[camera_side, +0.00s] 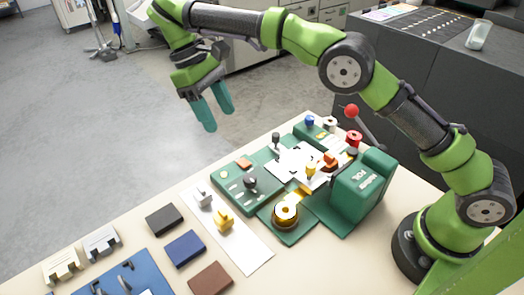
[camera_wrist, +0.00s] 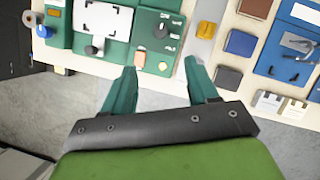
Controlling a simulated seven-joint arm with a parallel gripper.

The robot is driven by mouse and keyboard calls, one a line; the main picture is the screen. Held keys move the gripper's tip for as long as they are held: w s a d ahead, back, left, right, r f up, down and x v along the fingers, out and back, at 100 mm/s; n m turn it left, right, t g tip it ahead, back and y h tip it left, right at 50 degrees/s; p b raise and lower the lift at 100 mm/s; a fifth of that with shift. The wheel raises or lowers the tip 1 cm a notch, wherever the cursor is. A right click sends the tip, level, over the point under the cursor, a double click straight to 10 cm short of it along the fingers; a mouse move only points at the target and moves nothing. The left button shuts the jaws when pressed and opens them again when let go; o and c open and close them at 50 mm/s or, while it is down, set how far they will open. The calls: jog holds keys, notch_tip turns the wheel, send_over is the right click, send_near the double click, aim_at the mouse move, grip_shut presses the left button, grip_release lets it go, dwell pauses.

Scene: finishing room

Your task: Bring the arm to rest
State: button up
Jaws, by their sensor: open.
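My gripper (camera_side: 213,112) hangs in the air at the upper left of the side view, past the table's far edge and over the grey floor. Its two teal fingers are apart with nothing between them. In the wrist view the open fingers (camera_wrist: 167,82) point toward the table edge, and bare floor shows between and below them. My green and dark grey arm is stretched out from its base at the table's right end, well above the work.
On the table (camera_side: 135,237) stands a green machine (camera_side: 362,188) with a red-knobbed lever (camera_side: 351,111). Near it are a white strip (camera_side: 247,252), black (camera_side: 164,219), blue (camera_side: 186,249) and brown (camera_side: 210,279) blocks, and a blue tray (camera_side: 148,275). A dark cabinet (camera_side: 420,95) stands behind my arm.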

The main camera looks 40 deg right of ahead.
jog(key=shift+w, duration=0.1)
dwell(0.3)
jog(key=s+d+r+m+t+y, duration=0.2)
jog(key=s+d+m+t, duration=0.2)
jog(key=s+d, duration=0.5)
jog(key=s+d+r+m+t+y, duration=0.1)
jog(key=s+d+r+m+t, duration=0.1)
jog(key=s+d+m+t, duration=0.2)
jog(key=s+d+t, duration=0.3)
jog(key=s+d, duration=0.2)
jog(key=s, duration=0.3)
jog(key=shift+s+m+y, duration=0.3)
jog(key=shift+y, duration=0.1)
